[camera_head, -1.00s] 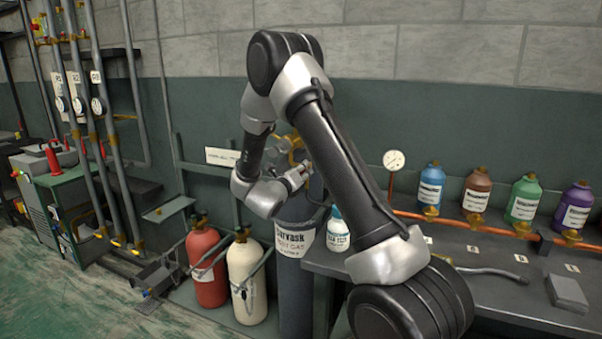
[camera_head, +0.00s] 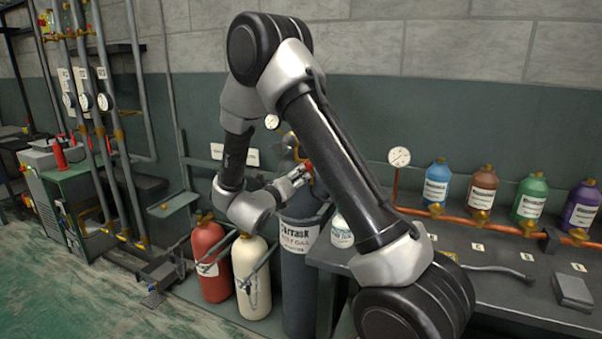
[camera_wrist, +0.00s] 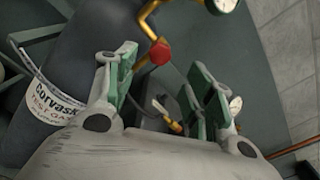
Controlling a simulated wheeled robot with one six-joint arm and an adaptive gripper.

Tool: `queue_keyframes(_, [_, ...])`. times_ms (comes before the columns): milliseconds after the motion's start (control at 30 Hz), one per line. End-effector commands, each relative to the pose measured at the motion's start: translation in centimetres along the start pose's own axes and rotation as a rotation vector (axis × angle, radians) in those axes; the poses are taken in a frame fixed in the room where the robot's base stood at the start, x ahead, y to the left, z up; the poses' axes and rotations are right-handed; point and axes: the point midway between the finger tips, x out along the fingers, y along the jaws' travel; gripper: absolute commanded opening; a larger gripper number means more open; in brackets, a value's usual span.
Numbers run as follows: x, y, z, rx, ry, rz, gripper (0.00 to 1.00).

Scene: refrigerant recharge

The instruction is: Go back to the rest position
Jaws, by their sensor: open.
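My gripper (camera_head: 299,180) is in front of the top of the dark grey gas cylinder (camera_head: 299,265) in the head view, partly hidden by my own arm. In the wrist view my gripper (camera_wrist: 168,90) is open, its green-padded fingers spread apart with nothing held between them. The dark cylinder, labelled test gas, fills the left of the wrist view (camera_wrist: 85,65). A red knob (camera_wrist: 159,52) on a brass fitting shows near the left finger, and I cannot tell if they touch.
A red cylinder (camera_head: 209,262) and a cream cylinder (camera_head: 250,285) stand left of the dark one. The bench (camera_head: 500,290) at right carries several coloured bottles, a copper pipe and a gauge (camera_head: 399,158). Pipes with gauges rise at left. Green floor (camera_head: 60,285) is clear at lower left.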

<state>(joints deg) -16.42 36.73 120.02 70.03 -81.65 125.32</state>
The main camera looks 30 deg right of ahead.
Motion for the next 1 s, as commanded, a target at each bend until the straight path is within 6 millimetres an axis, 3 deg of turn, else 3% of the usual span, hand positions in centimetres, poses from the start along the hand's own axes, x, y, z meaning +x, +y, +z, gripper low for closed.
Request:
queue_keyframes(200, [-2.3,0.0,0.0,0.0,-0.001,0.001,0.53])
queue_keyframes(700, [-2.5,0.0,0.0,0.0,0.0,0.0,0.53])
queue_keyframes(833, [-2.5,0.2,-0.2,-0.072,0.007,0.01,0.53])
queue_keyframes(933, [-2.6,3.2,-1.6,-0.27,0.05,0.144,0.53])
queue_keyframes(1000, [-3.4,7.1,-3.4,-0.501,0.05,0.348,0.53])
